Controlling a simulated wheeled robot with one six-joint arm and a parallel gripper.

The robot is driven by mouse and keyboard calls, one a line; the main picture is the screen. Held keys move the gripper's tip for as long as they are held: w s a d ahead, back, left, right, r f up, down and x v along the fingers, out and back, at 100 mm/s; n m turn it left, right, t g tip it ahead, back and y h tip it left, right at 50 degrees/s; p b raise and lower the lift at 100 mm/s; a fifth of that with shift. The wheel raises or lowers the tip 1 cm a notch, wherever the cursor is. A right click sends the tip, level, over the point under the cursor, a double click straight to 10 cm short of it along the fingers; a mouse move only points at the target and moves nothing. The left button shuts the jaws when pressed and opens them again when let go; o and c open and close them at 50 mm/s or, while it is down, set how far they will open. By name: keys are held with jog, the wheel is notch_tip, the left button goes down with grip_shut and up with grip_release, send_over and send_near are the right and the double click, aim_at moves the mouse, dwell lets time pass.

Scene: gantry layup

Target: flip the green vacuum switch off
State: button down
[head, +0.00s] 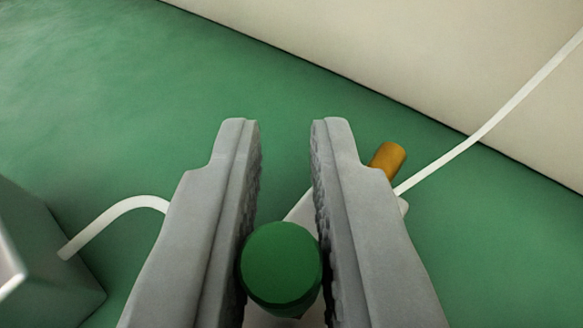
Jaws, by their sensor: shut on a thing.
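My gripper (285,185) points forward over the green surface, its two grey fingers side by side in the lower middle of the head view. A round green knob (281,266), the green vacuum switch, sits between the fingers near their lower part. Both fingers touch its sides, and my gripper is shut on it. A pale switch body (300,208) shows in part between and behind the fingers. Most of it is hidden by them, so the switch's position cannot be told.
An orange-brown cylinder (388,160) stands just right of the right finger. A white hose (480,135) runs from there to the upper right. Another white hose (115,220) leads left to a grey-green box (50,270). A cream wall (400,50) rises behind. The green surface (110,100) is clear at upper left.

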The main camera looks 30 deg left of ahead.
jog(key=c, duration=1.4)
grip_release()
jog(key=shift+s+a, duration=0.1)
notch_tip(320, 180, up, 10)
